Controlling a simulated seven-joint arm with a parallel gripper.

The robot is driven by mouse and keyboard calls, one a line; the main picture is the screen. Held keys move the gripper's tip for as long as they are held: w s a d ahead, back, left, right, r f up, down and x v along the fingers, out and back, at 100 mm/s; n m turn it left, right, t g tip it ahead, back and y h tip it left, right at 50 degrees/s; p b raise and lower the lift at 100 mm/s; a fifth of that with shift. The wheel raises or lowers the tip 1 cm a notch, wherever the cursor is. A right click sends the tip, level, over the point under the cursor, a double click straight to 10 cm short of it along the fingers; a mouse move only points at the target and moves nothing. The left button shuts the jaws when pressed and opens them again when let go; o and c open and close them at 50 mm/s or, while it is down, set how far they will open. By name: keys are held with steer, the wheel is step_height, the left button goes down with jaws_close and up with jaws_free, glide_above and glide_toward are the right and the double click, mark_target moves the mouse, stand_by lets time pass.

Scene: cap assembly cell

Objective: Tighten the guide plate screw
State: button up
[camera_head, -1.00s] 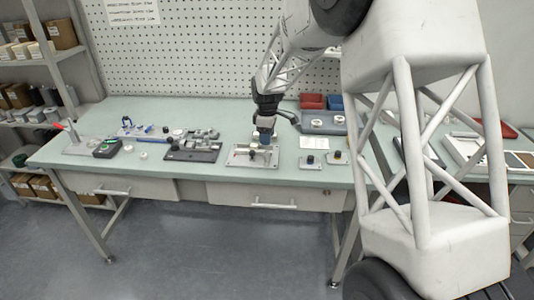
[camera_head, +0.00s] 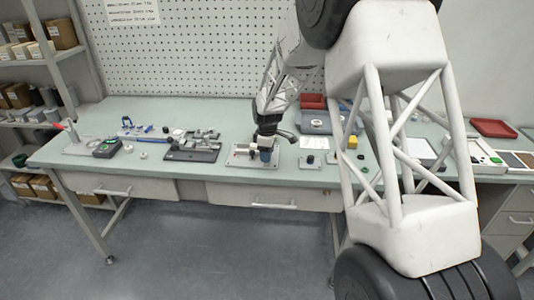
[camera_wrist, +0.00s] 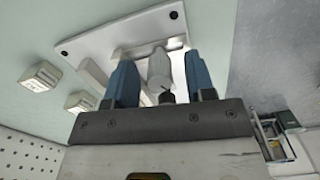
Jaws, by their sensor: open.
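A pale metal plate (camera_head: 240,160) with a raised fixture on it lies on the bench; it also shows in the wrist view (camera_wrist: 88,42). My gripper (camera_head: 266,156) points down at the right part of this plate. In the wrist view its two blue fingers (camera_wrist: 160,80) are spread apart. A light grey rounded part with a dark end (camera_wrist: 160,70) shows between the fingers, with gaps on both sides. I cannot tell whether that part is the guide plate screw. The gripper hides part of the fixture in the head view.
A dark fixture (camera_head: 192,150) stands left of the plate. A grey tray (camera_head: 312,124) and a red bin (camera_head: 312,101) are behind. My arm covers part of the bench's right side.

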steer(key=c, duration=0.9)
